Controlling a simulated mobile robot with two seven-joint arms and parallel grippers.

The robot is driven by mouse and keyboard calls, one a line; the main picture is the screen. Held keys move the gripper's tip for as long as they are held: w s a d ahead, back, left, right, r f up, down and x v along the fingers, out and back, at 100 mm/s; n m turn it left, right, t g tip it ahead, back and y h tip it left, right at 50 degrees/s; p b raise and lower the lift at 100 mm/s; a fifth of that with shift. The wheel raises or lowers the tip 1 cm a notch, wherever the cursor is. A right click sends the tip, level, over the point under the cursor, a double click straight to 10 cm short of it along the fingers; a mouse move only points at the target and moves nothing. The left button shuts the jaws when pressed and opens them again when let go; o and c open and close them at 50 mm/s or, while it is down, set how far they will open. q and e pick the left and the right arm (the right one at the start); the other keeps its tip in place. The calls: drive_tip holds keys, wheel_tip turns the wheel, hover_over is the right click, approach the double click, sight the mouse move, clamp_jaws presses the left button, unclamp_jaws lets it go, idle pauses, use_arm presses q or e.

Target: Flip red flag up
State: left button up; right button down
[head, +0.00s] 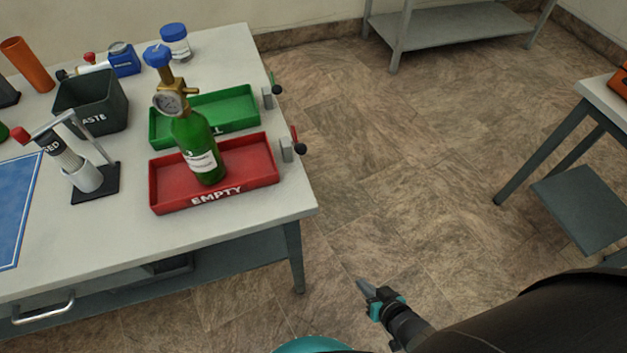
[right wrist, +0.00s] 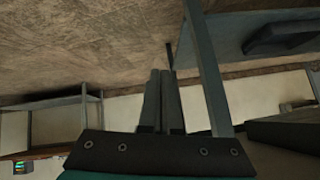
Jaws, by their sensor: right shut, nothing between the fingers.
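The red flag (head: 295,136) is a small red lever with a black ball knob (head: 300,149), on a grey bracket (head: 286,149) at the right end of the red EMPTY tray (head: 262,174). A similar green flag (head: 273,79) sits on a bracket by the green tray (head: 240,104). A green bottle (head: 195,143) with a gauge and blue knob stands in the red tray. My right gripper (head: 364,286) is shut and empty, over the floor, right of the table and well apart from the flag. Its closed fingers (right wrist: 160,100) show in the right wrist view. My left gripper is not seen.
The white table (head: 240,223) also holds a waste bin (head: 92,101), a metal stand (head: 95,195) and a blue-capped jar (head: 174,41). Another table (head: 600,100) stands at far right.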

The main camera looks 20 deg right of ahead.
sight(304, 153)
drive_tip(key=w+a+r+m+t+y+b, duration=0.2)
drive_tip(key=w+r+m+t+y+b, duration=0.2)
drive_tip(key=w+r+t+b, duration=0.6)
use_arm(q)
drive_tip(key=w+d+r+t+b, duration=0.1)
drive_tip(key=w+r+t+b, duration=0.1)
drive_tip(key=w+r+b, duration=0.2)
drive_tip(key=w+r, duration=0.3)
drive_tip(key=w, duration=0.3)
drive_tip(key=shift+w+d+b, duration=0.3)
drive_tip(key=shift+b, duration=0.1)
use_arm(e)
wheel_tip(304, 153, up, 14)
drive_tip(key=s+a+t+y, duration=0.1)
drive_tip(key=s+t+y, duration=0.1)
drive_tip(key=y, duration=0.7)
drive_tip(key=shift+s+a+f+m+t+y, duration=0.2)
drive_tip(key=shift+m+t+y, duration=0.2)
drive_tip(key=shift+t, duration=0.2)
drive_tip(key=shift+r, duration=0.1)
